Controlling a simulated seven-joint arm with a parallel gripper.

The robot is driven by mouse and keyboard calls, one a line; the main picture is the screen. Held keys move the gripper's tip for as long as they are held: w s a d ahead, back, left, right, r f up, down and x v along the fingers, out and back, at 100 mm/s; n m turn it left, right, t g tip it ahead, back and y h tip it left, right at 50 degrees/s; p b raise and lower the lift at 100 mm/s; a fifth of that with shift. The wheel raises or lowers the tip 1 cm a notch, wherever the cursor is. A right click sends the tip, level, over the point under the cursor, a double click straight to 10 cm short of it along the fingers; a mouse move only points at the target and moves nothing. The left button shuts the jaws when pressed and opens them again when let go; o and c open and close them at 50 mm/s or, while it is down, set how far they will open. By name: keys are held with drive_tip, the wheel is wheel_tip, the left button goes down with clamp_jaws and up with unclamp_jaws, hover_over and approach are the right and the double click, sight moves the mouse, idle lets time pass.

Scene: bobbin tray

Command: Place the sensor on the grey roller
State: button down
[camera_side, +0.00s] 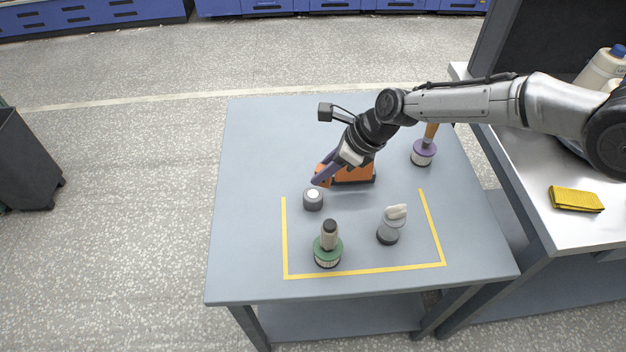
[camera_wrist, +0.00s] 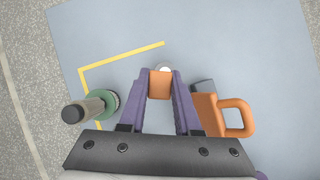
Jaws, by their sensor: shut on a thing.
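My gripper (camera_side: 321,179) is shut on a small orange block, which I take to be the sensor (camera_wrist: 160,86); in the side view its orange edge (camera_side: 322,170) shows beside the purple fingers. The grey roller (camera_side: 313,200), short and dark with a pale top, stands upright on the table just below the fingertips in the side view. In the wrist view only its pale top (camera_wrist: 164,68) shows beyond the block, which hides the rest. The block appears above and apart from the roller; the exact gap cannot be told.
A green roller (camera_side: 327,258) with a dark-topped piece and a grey base (camera_side: 388,236) with a whitish piece stand inside yellow tape. A purple roller (camera_side: 422,157) bears a brown piece. The table's left side is clear.

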drive_tip(key=f, duration=0.1)
drive_tip(key=w+a+f, duration=0.2)
drive_tip(key=shift+f, duration=0.15)
drive_tip(key=shift+w+f, duration=0.1)
drive_tip(key=shift+f, duration=1.5)
drive_tip(key=shift+f, duration=0.15)
drive_tip(key=c, duration=0.6)
unclamp_jaws()
drive_tip(key=shift+d+r, duration=0.15)
drive_tip(key=shift+r, duration=0.25)
drive_tip(key=v, duration=1.1)
drive_tip(key=shift+d+r, duration=0.15)
drive_tip(key=shift+r, duration=0.05)
drive_tip(key=shift+r, duration=0.1)
